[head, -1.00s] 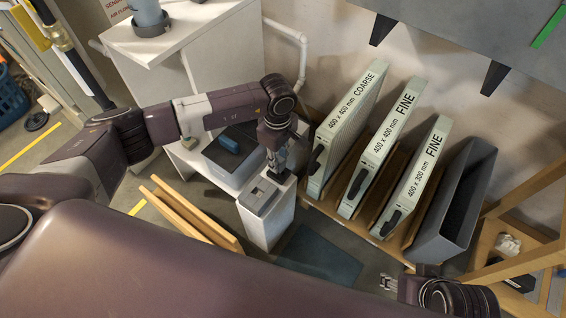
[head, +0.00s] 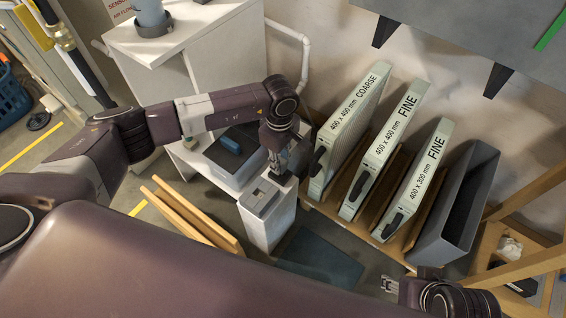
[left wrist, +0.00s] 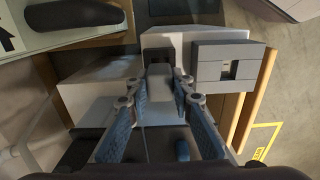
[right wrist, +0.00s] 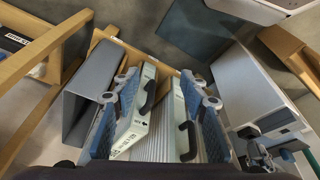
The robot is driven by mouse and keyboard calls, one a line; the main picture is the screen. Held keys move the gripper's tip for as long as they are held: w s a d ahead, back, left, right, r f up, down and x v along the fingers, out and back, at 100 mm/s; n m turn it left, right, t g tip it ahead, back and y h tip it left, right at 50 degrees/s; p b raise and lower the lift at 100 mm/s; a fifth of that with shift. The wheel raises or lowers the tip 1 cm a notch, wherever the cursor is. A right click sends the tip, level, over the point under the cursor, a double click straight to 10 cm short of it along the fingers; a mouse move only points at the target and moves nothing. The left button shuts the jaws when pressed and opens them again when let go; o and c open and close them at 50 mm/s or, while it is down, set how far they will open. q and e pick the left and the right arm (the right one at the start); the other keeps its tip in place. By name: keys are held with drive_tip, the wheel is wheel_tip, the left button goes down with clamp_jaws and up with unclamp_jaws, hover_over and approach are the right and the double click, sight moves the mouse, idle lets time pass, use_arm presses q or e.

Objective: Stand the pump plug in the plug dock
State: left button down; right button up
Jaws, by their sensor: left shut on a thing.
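My left gripper (head: 281,177) is at the back right edge of a white pedestal's top, beside the grey dock block (head: 262,195). In the left wrist view the gripper (left wrist: 163,84) is shut on a light grey plug (left wrist: 162,77). The plug's far end lies near a dark square opening (left wrist: 161,52); I cannot tell whether they touch. The dock block (left wrist: 226,68), with a slot in its face, is right of the plug, which is outside that slot. In the head view the gripper hides the plug. My right gripper (right wrist: 160,92) is open and empty.
Labelled filters (head: 366,160) stand in a wooden rack to the right, beside a grey bin (head: 455,205). A blue object (head: 229,145) lies on a dark-topped box behind the pedestal. Wooden boards (head: 190,215) stand at the left. A dark mat (head: 318,257) covers the floor in front.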

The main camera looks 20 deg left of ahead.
drive_tip(key=shift+w, duration=0.25)
drive_tip(key=shift+w+a, duration=0.1)
drive_tip(key=shift+w, duration=0.05)
idle(0.4)
drive_tip(key=shift+w+a+r+t, duration=0.1)
drive_tip(key=shift+w+r+t, duration=0.05)
drive_tip(key=shift+w+t, duration=0.3)
drive_tip(key=shift+w+a, duration=0.1)
drive_tip(key=shift+w, duration=0.1)
use_arm(q)
drive_tip(key=shift+f+b, duration=0.35)
drive_tip(key=shift+b, duration=0.05)
use_arm(e)
drive_tip(key=shift+w+a+r+t+y, duration=0.15)
drive_tip(key=shift+w+a+r+t, duration=0.2)
drive_tip(key=shift+w, duration=0.4)
drive_tip(key=shift+w+a+r+t+y, duration=0.15)
drive_tip(key=shift+w+t, duration=0.25)
drive_tip(key=shift+w, duration=0.35)
drive_tip(key=shift+w, duration=0.1)
use_arm(q)
drive_tip(key=shift+f, duration=0.1)
use_arm(e)
drive_tip(key=shift+w+r, duration=0.15)
drive_tip(key=shift+w, duration=0.05)
drive_tip(key=shift+w+a+r+t, duration=0.1)
drive_tip(key=shift+w+a+t, duration=0.05)
drive_tip(key=shift+w+t, duration=0.15)
